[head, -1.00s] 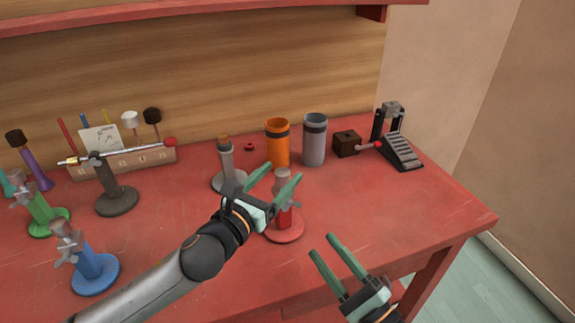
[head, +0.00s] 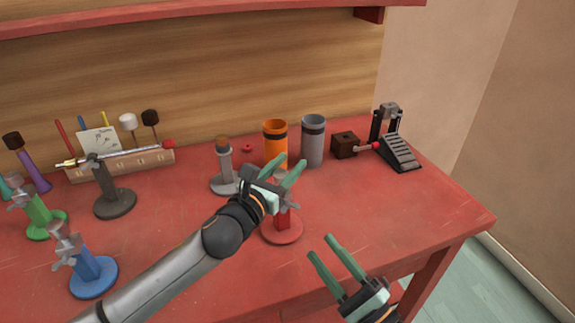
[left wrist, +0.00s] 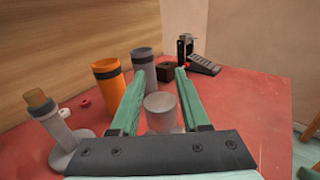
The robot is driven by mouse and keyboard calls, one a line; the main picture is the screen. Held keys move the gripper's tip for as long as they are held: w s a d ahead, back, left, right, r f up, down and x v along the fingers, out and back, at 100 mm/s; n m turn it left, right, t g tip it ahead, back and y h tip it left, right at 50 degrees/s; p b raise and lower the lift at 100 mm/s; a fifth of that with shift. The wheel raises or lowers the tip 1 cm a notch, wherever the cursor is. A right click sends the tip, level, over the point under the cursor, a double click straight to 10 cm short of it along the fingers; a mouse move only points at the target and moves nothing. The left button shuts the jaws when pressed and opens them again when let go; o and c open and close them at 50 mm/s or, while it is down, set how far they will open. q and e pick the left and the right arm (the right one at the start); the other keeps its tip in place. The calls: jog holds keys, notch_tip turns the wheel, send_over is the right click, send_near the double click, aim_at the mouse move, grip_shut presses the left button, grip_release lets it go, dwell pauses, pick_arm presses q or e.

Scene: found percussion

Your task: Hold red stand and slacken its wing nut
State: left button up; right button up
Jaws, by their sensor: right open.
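The red stand (head: 281,232) has a round red base and a short red post, with a grey wing nut (head: 292,206) on its right side. My left gripper (head: 293,163) is at the stand's upper part and hides its top. In the left wrist view the stand's grey cylindrical top (left wrist: 161,111) shows between the two green fingers, which are apart; I cannot tell whether they touch it. My right gripper (head: 320,245) is open and empty, in front of the stand and to its right, near the table's front edge.
A grey stand (head: 224,170), an orange cup (head: 275,142) and a grey cup (head: 313,142) stand behind the red stand. A brown block (head: 344,145) and a black pedal (head: 399,150) are at back right. Blue (head: 92,272) and green (head: 39,217) stands are left. The table's right front is clear.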

pick_arm(q)
grip_shut()
dwell(1.3)
